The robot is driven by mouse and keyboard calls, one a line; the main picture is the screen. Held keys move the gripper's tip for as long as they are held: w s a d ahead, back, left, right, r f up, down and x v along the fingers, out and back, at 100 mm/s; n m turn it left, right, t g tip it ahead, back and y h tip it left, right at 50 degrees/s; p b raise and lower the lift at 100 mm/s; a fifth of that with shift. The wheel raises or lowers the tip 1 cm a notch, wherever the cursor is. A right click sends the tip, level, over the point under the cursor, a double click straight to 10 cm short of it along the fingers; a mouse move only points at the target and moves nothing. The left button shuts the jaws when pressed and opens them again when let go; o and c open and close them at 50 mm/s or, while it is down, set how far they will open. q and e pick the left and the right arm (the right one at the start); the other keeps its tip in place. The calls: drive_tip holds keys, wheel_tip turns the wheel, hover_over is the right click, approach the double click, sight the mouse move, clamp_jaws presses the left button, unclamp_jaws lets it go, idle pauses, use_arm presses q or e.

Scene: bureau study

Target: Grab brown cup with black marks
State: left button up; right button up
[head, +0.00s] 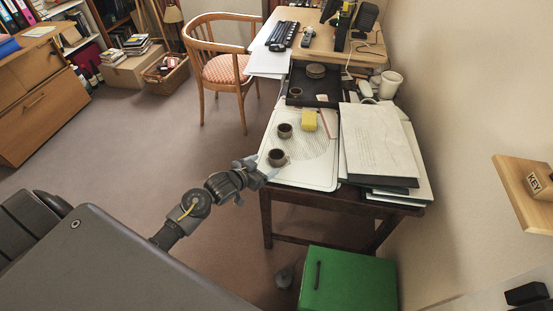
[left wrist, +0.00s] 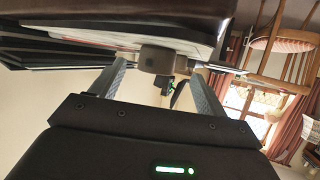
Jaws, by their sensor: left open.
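Small dark brown cups stand on the desk in the head view. The nearest brown cup (head: 277,158) is on the white board (head: 310,179) near its left edge. A second brown cup (head: 285,131) stands just behind it, and a third (head: 296,92) is farther back on a dark tray. Black marks cannot be made out on any of them. My left gripper (head: 257,167) is open at the desk's left edge, beside the nearest cup. In the left wrist view, a brown cup (left wrist: 155,60) shows between the spread fingers, slightly beyond them. My right gripper is not seen.
A yellow sponge (head: 309,121) lies right of the second cup. A stack of papers and folders (head: 375,145) fills the desk's right side. A white mug (head: 390,84) stands behind it. A wooden chair (head: 222,70) is behind left, and a green cabinet (head: 348,282) is in front.

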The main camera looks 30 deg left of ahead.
sight(271, 159)
use_arm(q)
drive_tip(key=x, duration=0.5)
drive_tip(key=shift+d, duration=0.1)
drive_tip(key=shift+s, duration=0.1)
drive_tip(key=c, duration=1)
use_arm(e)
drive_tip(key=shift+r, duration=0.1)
use_arm(q)
drive_tip(key=shift+r, duration=0.1)
drive_tip(key=shift+r, duration=0.6)
drive_tip(key=s+a+r+p, duration=0.1)
drive_tip(key=s+a+r, duration=0.7)
drive_tip(key=a+r, duration=0.3)
drive_tip(key=shift+s+r, duration=0.35)
drive_tip(key=shift+s, duration=0.05)
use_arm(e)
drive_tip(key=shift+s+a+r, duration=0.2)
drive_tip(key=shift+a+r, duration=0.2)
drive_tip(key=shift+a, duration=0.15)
